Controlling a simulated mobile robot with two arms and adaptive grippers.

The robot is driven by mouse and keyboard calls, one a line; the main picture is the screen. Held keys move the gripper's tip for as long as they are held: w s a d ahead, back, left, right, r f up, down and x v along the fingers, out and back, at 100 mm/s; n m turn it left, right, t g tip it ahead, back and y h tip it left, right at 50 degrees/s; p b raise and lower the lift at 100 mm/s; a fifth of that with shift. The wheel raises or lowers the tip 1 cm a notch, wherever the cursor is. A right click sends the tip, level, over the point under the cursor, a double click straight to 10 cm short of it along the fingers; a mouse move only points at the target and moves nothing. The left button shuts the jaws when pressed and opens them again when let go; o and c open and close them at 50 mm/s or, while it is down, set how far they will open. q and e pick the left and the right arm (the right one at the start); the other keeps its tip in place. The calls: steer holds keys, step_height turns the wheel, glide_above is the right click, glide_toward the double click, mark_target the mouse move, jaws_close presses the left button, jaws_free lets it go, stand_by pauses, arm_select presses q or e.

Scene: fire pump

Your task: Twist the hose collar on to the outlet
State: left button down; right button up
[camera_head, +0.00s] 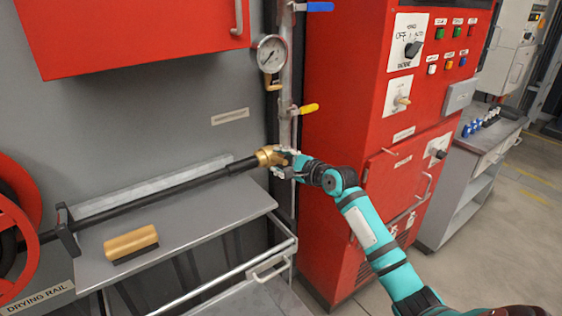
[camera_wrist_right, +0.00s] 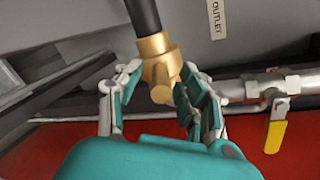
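The brass hose collar (camera_head: 267,155) sits at the end of the black hose (camera_head: 150,199), which runs in from the left above the grey shelf. In the right wrist view the collar (camera_wrist_right: 157,62) lies between the two fingers of my right gripper (camera_wrist_right: 160,80). The fingers appear closed against its sides. In the head view this gripper (camera_head: 284,165) covers part of the collar. A label reading OUTLET (camera_wrist_right: 215,18) is on the wall. A grey pipe (camera_wrist_right: 245,88) ends behind a finger, so I cannot tell whether the collar touches the outlet. My left gripper is out of view.
A wooden-handled brush (camera_head: 131,243) lies on the shelf (camera_head: 205,214). A pipe with a yellow valve lever (camera_head: 304,109) and a pressure gauge (camera_head: 271,53) rises above the gripper. A red control cabinet (camera_head: 362,130) stands close on the right. A red reel (camera_head: 12,245) is at left.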

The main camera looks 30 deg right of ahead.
steer(key=shift+c, duration=0.4)
jaws_close()
